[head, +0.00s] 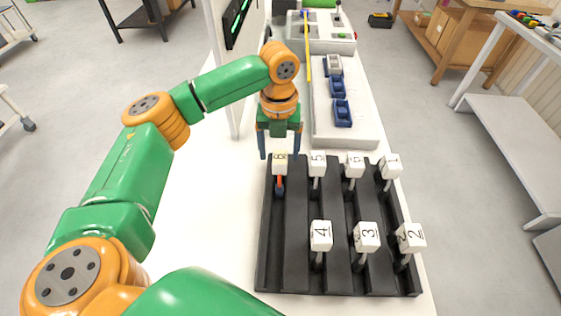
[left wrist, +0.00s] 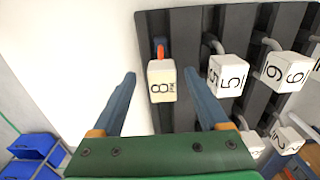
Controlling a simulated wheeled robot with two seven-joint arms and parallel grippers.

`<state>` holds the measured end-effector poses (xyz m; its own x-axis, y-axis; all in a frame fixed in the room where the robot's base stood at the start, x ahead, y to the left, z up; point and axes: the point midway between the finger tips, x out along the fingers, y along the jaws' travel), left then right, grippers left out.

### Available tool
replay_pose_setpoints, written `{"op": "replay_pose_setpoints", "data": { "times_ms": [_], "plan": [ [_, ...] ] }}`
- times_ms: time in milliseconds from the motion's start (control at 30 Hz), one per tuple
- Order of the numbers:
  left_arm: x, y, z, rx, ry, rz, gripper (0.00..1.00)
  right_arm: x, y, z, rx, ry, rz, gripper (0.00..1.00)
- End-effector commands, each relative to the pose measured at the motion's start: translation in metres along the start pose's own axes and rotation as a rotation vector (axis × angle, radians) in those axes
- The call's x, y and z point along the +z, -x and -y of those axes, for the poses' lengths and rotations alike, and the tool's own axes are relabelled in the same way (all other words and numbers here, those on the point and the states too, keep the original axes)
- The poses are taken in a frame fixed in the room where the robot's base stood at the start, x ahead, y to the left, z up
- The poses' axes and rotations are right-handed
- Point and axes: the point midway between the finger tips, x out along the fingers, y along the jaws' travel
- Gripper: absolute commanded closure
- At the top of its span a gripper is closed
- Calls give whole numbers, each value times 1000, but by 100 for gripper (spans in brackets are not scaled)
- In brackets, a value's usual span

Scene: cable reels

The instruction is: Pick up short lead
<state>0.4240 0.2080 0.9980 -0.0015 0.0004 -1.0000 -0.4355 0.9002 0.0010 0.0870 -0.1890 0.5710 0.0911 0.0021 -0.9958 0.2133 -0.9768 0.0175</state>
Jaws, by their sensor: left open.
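A black rack (head: 264,250) with several lanes lies on the white table. In its far left lane stands a white tag block marked 8 (head: 280,162), with a short orange and blue piece (head: 280,183) just in front of it. I cannot tell for certain whether this is the short lead. My left gripper (head: 279,155) is open, pointing down, its fingers on either side of the tag 8 block. In the left wrist view (left wrist: 160,72) the block (left wrist: 161,82) sits between the open fingers with a gap on each side. My right gripper does not show.
Several other white number tags on grey stems stand in the rack, including 5 (head: 317,163), 1 (head: 390,166), 4 (head: 321,235) and 3 (head: 366,237). Behind the rack is a light grey board (head: 345,132) with blue connectors (head: 342,112). The table left of the rack is clear.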

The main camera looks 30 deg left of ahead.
Motion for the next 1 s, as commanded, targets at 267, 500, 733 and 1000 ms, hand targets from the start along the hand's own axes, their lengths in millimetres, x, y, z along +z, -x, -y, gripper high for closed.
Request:
{"op": "replay_pose_setpoints", "data": {
  "times_ms": [267, 500, 733, 1000],
  "plan": [
    [-9, -45, 2, 1, -1, -1, 22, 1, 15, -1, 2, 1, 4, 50],
    [-8, -48, 2, -1, -2, 1, 28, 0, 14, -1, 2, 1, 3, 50],
    [-8, -48, 2, -1, -1, 1, 90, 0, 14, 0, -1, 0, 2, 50],
    [-8, -48, 2, -1, -1, 1, 100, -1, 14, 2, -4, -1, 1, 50]
  ]
}}
